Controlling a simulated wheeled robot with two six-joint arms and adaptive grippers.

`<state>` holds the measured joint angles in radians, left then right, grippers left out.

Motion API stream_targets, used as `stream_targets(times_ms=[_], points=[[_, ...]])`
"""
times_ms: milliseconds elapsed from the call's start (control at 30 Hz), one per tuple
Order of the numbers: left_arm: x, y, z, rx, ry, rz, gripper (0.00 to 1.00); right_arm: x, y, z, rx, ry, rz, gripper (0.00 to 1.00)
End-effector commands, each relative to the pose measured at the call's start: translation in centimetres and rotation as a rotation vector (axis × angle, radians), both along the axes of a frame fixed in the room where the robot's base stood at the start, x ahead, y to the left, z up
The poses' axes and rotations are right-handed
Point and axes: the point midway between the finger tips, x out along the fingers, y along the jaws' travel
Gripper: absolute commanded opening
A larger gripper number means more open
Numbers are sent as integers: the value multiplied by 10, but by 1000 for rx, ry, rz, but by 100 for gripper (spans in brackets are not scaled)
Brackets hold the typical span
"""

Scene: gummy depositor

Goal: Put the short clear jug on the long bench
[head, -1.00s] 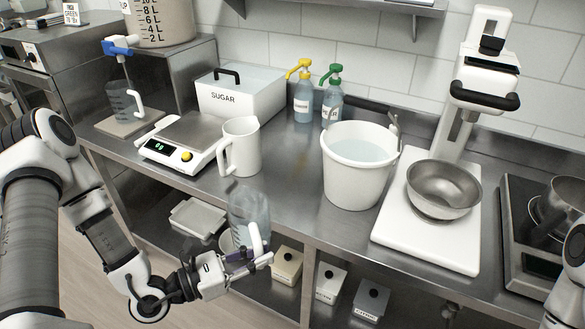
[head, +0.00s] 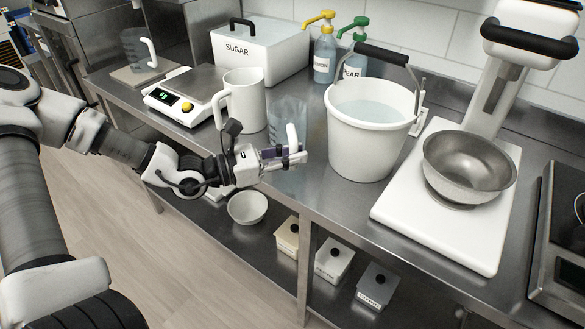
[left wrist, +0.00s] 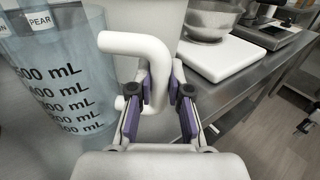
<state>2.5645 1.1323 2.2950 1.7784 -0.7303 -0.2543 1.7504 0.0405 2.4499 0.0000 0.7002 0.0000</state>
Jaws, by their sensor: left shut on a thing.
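My left gripper (head: 284,159) is shut on the white handle of a clear jug (head: 287,115). In the left wrist view the gripper (left wrist: 162,84) has its purple pads on both sides of the handle, and the jug (left wrist: 60,85) with its mL marks stands upright at the left. The jug is at the front edge of the long steel bench (head: 330,205), between a white pitcher and a white bucket. I cannot tell whether its base touches the bench. Another clear jug with a white handle (head: 152,52) stands on a board at the far left. My right gripper is out of view.
The white pitcher (head: 246,98) is close left of the held jug and the bucket (head: 365,135) close right. Behind stand a SUGAR bin (head: 250,58) and pump bottles (head: 324,55). A scale (head: 182,98) and a mixer with a steel bowl (head: 468,165) also occupy the bench.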

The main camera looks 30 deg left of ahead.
Motion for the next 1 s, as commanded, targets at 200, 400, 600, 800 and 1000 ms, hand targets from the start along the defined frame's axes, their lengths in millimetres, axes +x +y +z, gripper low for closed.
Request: stream_targets(times_ms=[200,400,600,800,1000], points=[[38,25,-8,3,-1,0,0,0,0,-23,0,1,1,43],[40,27,-41,-1,2,-1,0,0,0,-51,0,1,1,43],[40,26,-40,0,1,-1,0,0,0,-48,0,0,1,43],[40,26,-42,0,1,-1,32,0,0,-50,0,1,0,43],[40,26,-42,-1,1,-1,42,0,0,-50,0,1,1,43]])
